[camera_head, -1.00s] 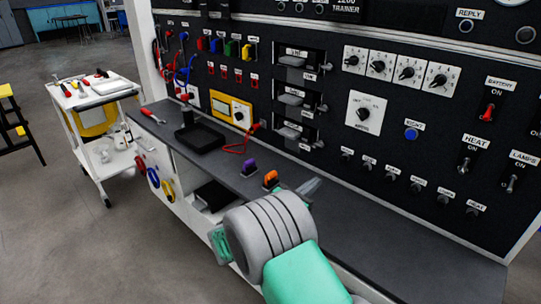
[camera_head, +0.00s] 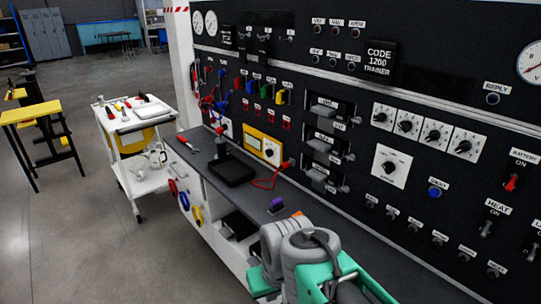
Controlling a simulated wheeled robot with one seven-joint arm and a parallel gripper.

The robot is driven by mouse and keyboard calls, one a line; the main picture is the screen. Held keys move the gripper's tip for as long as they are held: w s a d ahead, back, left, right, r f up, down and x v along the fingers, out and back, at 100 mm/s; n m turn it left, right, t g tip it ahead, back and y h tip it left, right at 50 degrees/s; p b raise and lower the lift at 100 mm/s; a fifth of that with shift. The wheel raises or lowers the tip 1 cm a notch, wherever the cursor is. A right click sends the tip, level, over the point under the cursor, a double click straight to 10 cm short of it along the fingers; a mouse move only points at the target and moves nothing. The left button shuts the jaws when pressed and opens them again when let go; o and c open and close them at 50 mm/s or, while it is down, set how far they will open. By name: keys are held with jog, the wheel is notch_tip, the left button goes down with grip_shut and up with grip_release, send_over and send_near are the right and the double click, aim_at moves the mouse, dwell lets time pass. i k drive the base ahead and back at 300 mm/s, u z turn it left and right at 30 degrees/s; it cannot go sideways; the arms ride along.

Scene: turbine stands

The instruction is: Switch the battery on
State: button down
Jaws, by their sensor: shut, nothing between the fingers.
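The battery switch (camera_head: 512,183) is a red lever on the dark panel at the right edge of the head view. It sits under a "BATTERY" label with "ON" above the lever. I cannot tell for certain which way the lever is set. My arm's grey and green links show at the bottom centre, over the bench and left of and below the switch. My gripper's fingers do not show; they are hidden behind the arm or out of the picture. Nothing of my arm touches the switch.
A heat switch (camera_head: 487,228) sits just below the battery switch, with a blue button (camera_head: 435,192) to the left. The dark bench (camera_head: 215,160) runs below the panel, holding a black tray (camera_head: 232,170) and a yellow meter (camera_head: 262,147). A white trolley (camera_head: 140,122) stands left; open floor lies nearby.

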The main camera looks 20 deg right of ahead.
aim_at(514, 177)
jog(key=z, duration=2.6)
jog(key=k, duration=0.95)
jog(key=u, duration=1.3)
